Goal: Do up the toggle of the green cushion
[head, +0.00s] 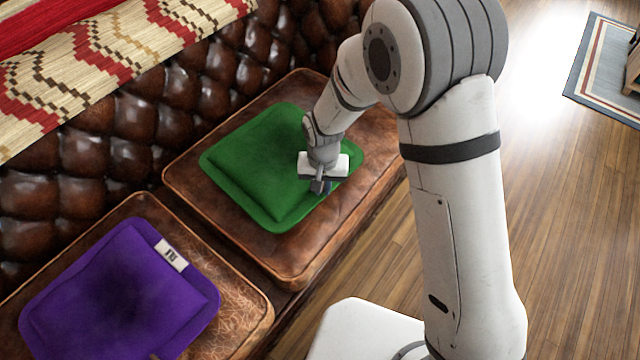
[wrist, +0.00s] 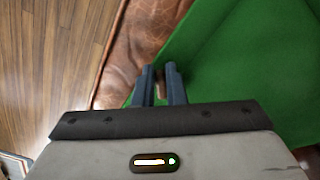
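The green cushion (head: 262,165) lies on the far brown leather seat in the head view. It also fills the upper right of the wrist view (wrist: 245,65). My gripper (head: 320,188) is over the cushion's right part, near its front right edge. In the wrist view its two dark fingers (wrist: 158,72) stand close together with a narrow gap, at the border between green cloth and brown leather. No toggle can be made out; my gripper and arm hide part of that edge.
A purple cushion (head: 122,290) with a white label (head: 171,254) lies on the near seat. The tufted leather backrest (head: 120,125) runs behind, with a patterned blanket (head: 90,65) over it. Wooden floor (head: 560,220) is open at the right, with a rug (head: 605,70) beyond.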

